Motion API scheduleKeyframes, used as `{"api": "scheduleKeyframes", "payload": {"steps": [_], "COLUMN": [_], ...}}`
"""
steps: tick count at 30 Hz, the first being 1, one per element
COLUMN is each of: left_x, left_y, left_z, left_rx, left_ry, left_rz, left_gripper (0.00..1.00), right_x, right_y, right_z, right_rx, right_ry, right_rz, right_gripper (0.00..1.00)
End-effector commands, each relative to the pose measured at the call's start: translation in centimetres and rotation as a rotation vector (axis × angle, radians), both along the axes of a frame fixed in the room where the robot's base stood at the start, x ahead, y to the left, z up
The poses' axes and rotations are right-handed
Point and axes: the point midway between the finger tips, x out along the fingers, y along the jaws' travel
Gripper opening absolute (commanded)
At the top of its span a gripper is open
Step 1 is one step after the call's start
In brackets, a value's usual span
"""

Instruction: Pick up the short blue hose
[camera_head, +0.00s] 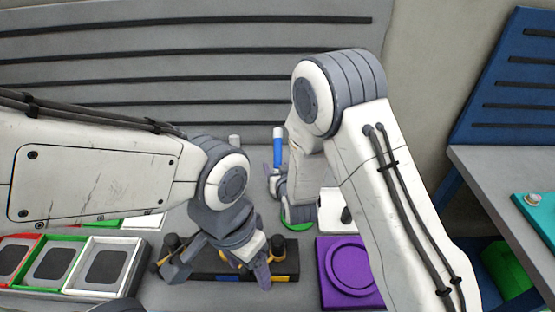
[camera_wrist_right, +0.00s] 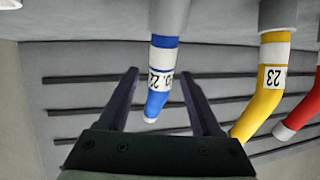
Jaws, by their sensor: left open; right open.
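A blue hose (camera_wrist_right: 159,75) with a white band and a numbered label hangs between the two fingers of my right gripper (camera_wrist_right: 160,88) in the right wrist view. The fingers are open, with a gap on each side of the hose. In the head view, a blue and white upright piece (camera_head: 278,155) shows just beyond my right gripper (camera_head: 275,178), which is partly hidden by its own arm. My left gripper (camera_head: 214,268) is open and empty, low over the black holder on the table.
A yellow hose (camera_wrist_right: 265,90) and a red hose (camera_wrist_right: 301,113) hang to the right of the blue one in the wrist view. In the head view, a purple block (camera_head: 330,285), a black holder (camera_head: 290,262) and framed trays (camera_head: 98,266) occupy the table.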

Motion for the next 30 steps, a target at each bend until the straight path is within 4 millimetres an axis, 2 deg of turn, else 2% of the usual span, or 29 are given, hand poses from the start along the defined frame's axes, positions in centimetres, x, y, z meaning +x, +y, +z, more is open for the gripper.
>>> {"api": "scheduleKeyframes", "payload": {"steps": [3, 8, 9, 22, 30], "left_x": [0.0, 0.0, 0.0, 0.0, 0.0], "left_y": [0.0, 0.0, 0.0, 0.0, 0.0], "left_z": [0.0, 0.0, 0.0, -0.1, -0.6], "left_rx": [0.000, 0.000, 0.000, 0.000, 0.000], "left_ry": [0.000, 0.000, 0.000, 0.000, 0.000], "left_rz": [0.000, 0.000, 0.000, 0.000, 0.000], "left_gripper": [0.70, 0.70, 0.70, 0.70, 0.70], "right_x": [0.0, 0.0, 0.0, 0.0, 0.1], "right_y": [0.0, 0.0, 0.0, 0.0, 0.0], "right_z": [0.0, 0.0, 0.0, 0.6, 3.4], "right_rx": [0.000, 0.000, 0.000, 0.002, 0.004], "right_ry": [0.000, 0.000, 0.000, -0.006, -0.008], "right_rz": [0.000, 0.000, 0.000, 0.000, -0.002], "right_gripper": [0.66, 0.05, 0.00, 0.00, 0.00]}}
